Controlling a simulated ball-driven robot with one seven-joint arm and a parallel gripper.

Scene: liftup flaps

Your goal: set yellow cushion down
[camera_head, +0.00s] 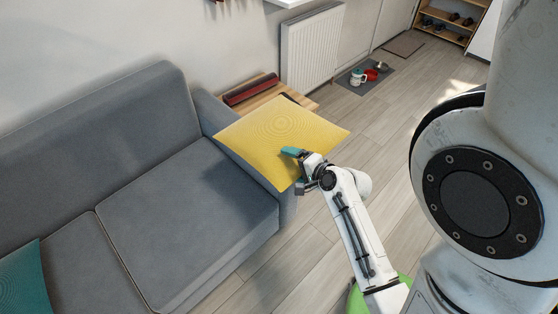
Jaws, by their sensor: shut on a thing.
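The yellow cushion (275,135) is a flat square with a fine ring pattern. It shows in the head view above the right armrest of the grey sofa (180,195), covering part of that armrest. My gripper (293,155) is shut on the cushion at its near right side, with one teal finger on top of it. The other finger is mostly hidden below the cushion. I cannot tell whether the cushion touches the armrest.
A teal cushion (22,279) lies at the sofa's left end. The seat's middle is bare. A wooden side table (270,92) with a dark red object (250,89) stands behind the armrest. A radiator (312,50) is on the wall. The wood floor (395,125) to the right is mostly clear.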

